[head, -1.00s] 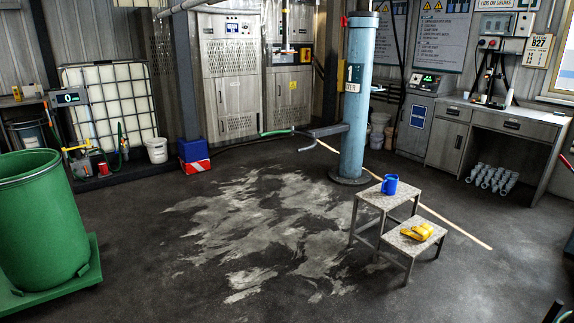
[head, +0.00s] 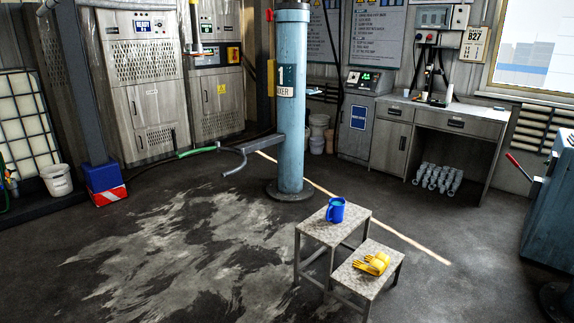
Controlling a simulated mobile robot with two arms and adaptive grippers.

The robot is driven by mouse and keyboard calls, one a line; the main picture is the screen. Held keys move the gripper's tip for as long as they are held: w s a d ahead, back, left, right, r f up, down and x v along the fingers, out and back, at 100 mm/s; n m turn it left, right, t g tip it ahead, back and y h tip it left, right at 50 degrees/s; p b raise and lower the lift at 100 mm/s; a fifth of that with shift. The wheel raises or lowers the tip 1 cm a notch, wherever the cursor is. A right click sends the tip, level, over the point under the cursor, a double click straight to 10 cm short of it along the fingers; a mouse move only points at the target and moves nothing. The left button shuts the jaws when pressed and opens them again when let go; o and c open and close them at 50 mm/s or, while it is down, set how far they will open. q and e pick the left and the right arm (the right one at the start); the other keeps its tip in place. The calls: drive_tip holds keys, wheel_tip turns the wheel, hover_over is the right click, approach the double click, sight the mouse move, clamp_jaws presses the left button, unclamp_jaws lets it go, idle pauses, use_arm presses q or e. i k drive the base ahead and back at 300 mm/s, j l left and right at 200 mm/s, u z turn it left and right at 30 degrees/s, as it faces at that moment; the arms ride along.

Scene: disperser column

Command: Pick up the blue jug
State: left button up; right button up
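The blue jug (head: 335,210) stands upright on the upper step of a small metal step stool (head: 312,224), right of centre in the head view. Its handle points to the right. Neither of my grippers shows in the head view, and nothing touches the jug.
Yellow gloves (head: 372,263) lie on the stool's lower step. A blue column (head: 291,130) with a side arm (head: 245,146) stands behind the stool. A workbench (head: 445,120) is at the back right, and a blue-grey machine (head: 550,215) at the right edge. The floor (head: 170,260) left of the stool is clear.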

sight(335, 213)
drive_tip(key=i+l, duration=0.15)
drive_tip(key=l, duration=0.2)
drive_tip(key=i+l, duration=0.15)
drive_tip(key=l, duration=0.2)
drive_tip(key=i+l, duration=0.15)
drive_tip(key=l, duration=0.25)
drive_tip(key=i+l, duration=0.15)
drive_tip(key=l, duration=0.2)
drive_tip(key=i+l, duration=0.15)
drive_tip(key=l, duration=0.2)
drive_tip(key=i, duration=0.2)
